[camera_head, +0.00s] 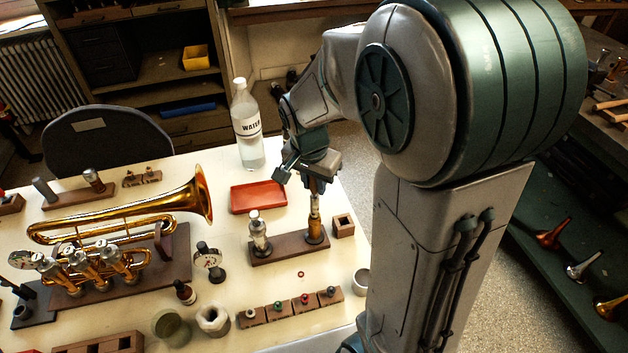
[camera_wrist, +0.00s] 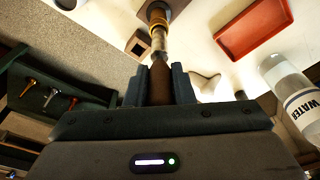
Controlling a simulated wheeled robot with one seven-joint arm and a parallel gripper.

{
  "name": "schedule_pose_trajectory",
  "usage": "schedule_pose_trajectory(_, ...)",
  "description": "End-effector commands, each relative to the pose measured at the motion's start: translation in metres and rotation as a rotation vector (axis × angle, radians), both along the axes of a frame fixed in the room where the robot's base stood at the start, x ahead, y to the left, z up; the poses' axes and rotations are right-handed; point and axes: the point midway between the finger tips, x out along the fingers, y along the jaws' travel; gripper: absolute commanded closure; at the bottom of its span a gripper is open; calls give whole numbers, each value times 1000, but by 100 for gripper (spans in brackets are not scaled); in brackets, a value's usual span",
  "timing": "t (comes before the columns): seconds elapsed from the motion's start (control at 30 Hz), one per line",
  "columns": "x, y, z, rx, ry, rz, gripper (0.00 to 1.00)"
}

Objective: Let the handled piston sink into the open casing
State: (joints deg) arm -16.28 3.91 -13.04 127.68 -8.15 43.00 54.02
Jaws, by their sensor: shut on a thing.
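My gripper (camera_head: 310,175) is shut on the brown handle of the handled piston (camera_head: 315,203) and holds it upright over the wooden stand (camera_head: 285,248). In the wrist view the brown handle (camera_wrist: 160,84) sits between the two fingers, with the silver piston body beyond it. The brass casing (camera_head: 314,229) stands at the right end of the stand, directly under the piston. The piston's lower end meets the casing's mouth (camera_wrist: 157,15); I cannot tell how deep it sits inside. A silver casing (camera_head: 258,234) stands at the stand's left end.
A red tray (camera_head: 258,198) and a water bottle (camera_head: 247,130) stand behind the stand. A small wooden block with a square hole (camera_head: 343,226) is close on the right. A brass horn (camera_head: 120,225) lies left. A row of small parts on blocks (camera_head: 290,306) is in front.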

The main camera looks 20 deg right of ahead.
Motion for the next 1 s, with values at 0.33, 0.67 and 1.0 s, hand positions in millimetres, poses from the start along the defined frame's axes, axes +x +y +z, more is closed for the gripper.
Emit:
schedule_pose_trajectory(0.33,0,0,-12,0,0,0,100)
schedule_pose_trajectory(0.67,0,0,-21,0,0,0,100)
schedule_pose_trajectory(1.0,0,0,-20,0,0,0,15)
